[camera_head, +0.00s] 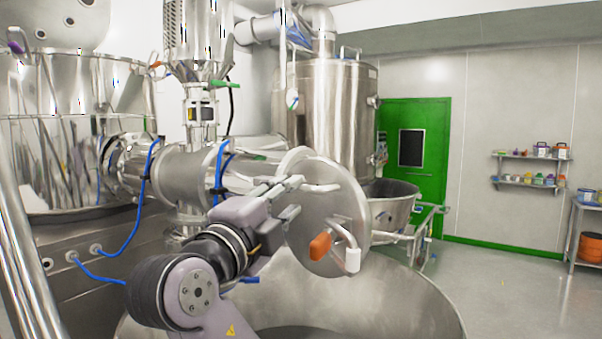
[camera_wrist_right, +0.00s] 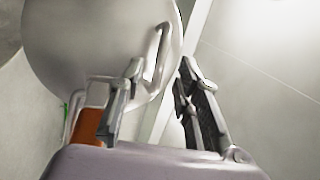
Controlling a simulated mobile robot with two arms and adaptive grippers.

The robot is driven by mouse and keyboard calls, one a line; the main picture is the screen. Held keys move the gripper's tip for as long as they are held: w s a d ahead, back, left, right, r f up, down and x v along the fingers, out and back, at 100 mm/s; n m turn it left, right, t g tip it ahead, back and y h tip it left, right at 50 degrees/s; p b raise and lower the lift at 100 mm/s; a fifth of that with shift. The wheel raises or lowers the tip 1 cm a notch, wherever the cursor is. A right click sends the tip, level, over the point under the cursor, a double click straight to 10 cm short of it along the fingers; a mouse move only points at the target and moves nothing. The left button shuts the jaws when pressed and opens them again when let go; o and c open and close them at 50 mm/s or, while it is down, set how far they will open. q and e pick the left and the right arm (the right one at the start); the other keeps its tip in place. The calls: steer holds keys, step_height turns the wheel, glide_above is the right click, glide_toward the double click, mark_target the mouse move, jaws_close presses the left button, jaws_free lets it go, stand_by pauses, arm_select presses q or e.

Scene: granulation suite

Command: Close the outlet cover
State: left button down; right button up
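The outlet cover (camera_head: 345,205) is a round steel disc at the end of the horizontal steel outlet pipe (camera_head: 185,175). I cannot tell how wide any gap is between cover and pipe. A bent handle (camera_head: 345,238) with an orange grip (camera_head: 320,246) and a pale end is on its face. My right gripper (camera_head: 292,198) is open, with its fingers in front of the cover's left part. In the right wrist view the fingers (camera_wrist_right: 162,68) are apart; the cover (camera_wrist_right: 85,40) fills the upper left and a bent bar shows between the fingertips. My left gripper is not in view.
A large open steel bowl (camera_head: 430,310) lies below the cover. A steel vessel (camera_head: 340,115) and a smaller tub (camera_head: 392,208) stand behind. Blue hoses (camera_head: 130,238) hang near the pipe at left. The floor (camera_head: 520,285) at right is clear.

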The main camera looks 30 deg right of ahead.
mark_target(299, 189)
steer(key=p+x, duration=0.1)
steer(key=x, duration=0.4)
steer(key=shift+w+d+p, duration=0.15)
steer(key=shift+d+p, duration=0.1)
steer(key=shift+p, duration=0.15)
steer(key=shift+a, duration=0.1)
steer(key=shift+c, duration=0.5)
jaws_close()
